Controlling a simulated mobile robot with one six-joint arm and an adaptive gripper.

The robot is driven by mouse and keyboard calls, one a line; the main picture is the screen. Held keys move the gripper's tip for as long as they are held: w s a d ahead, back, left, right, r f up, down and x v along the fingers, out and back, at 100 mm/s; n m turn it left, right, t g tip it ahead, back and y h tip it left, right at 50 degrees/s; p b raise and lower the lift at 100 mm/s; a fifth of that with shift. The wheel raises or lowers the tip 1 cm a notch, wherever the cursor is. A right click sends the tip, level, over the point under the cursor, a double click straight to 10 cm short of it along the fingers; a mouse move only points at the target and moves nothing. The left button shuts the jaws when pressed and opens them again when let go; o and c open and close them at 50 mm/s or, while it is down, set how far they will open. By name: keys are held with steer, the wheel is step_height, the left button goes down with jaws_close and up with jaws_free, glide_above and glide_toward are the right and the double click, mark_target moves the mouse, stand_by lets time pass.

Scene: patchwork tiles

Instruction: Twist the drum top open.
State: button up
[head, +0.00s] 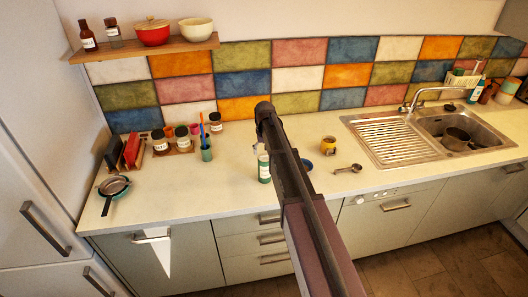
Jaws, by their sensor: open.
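A green and white cylinder (264,170), which looks like the drum, stands upright on the pale counter near the middle of the head view. Its top is partly covered by my gripper and arm, so I cannot make out its lid clearly. My gripper (259,149) hangs from the end of my arm, just above the cylinder's top. It is open, with nothing seen held between its fingers. The fingers are small here, and I cannot tell whether they touch the top.
A yellow mug (328,145), measuring spoon (348,169) and partly hidden blue dish (307,164) are to the right. A teal cup (206,152) with utensils and several jars (158,140) stand left. The sink (470,120) is far right.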

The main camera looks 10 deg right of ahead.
steer(key=shift+r+p, duration=2.4)
steer(key=shift+r, duration=0.25)
steer(key=s+f+b, duration=0.4)
steer(key=s, duration=1)
steer(key=s+f+b, duration=0.5)
steer(key=s, duration=1)
steer(key=shift+s+a, duration=0.25)
steer(key=shift+a, duration=0.2)
